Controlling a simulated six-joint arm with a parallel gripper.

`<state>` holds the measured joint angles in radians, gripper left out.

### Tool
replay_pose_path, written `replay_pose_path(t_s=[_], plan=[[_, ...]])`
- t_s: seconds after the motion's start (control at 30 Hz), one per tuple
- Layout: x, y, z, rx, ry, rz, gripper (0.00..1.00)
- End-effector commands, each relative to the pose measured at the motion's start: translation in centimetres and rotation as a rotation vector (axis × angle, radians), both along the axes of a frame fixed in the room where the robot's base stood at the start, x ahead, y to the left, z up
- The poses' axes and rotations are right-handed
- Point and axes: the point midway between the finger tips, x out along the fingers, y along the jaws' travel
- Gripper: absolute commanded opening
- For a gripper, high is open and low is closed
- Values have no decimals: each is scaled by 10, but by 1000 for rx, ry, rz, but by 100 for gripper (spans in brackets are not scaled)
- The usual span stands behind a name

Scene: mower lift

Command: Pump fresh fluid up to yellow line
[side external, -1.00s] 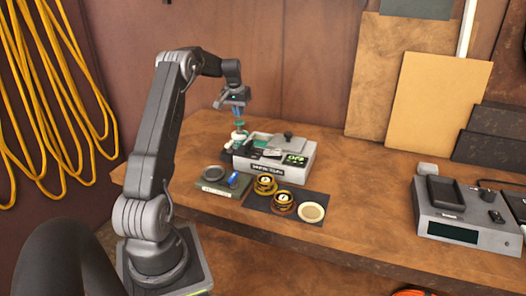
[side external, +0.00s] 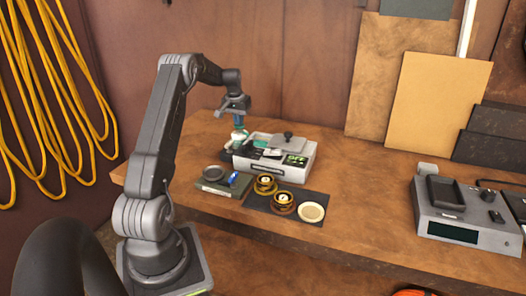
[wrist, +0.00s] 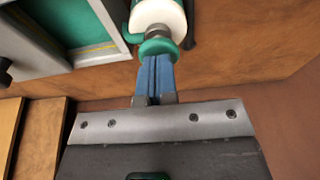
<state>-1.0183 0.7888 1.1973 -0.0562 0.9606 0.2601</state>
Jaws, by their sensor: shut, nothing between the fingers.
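In the wrist view the pump shows a green knob (wrist: 158,48) on a short metal stem above a white cap (wrist: 158,17). A teal window (wrist: 85,25) beside it carries a yellow line (wrist: 97,48). My gripper (side external: 239,124) is shut and empty, upright over the pump. Its blue fingertips (wrist: 155,65) are at the knob; I cannot tell whether they press on it.
In front of the unit are a small tray (side external: 222,187) with a dark ring and a blue item, two amber-and-black round pieces (side external: 265,184) and a pale dish (side external: 311,212) on a dark mat. A grey device (side external: 467,220) stands at right. Bench between is clear.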

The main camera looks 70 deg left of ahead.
Motion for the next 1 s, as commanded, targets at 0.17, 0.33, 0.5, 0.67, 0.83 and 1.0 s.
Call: replay_pose_path(t_s=[0.17,0.33,0.5,0.67,0.83,1.0], plan=[[0,0,-9,-3,1,0,0],[0,0,-9,-2,2,0,0],[0,0,-4,-2,2,0,0],[0,0,8,-2,2,-1,0],[0,0,22,0,2,-1,0],[0,0,35,-1,1,0,0]])
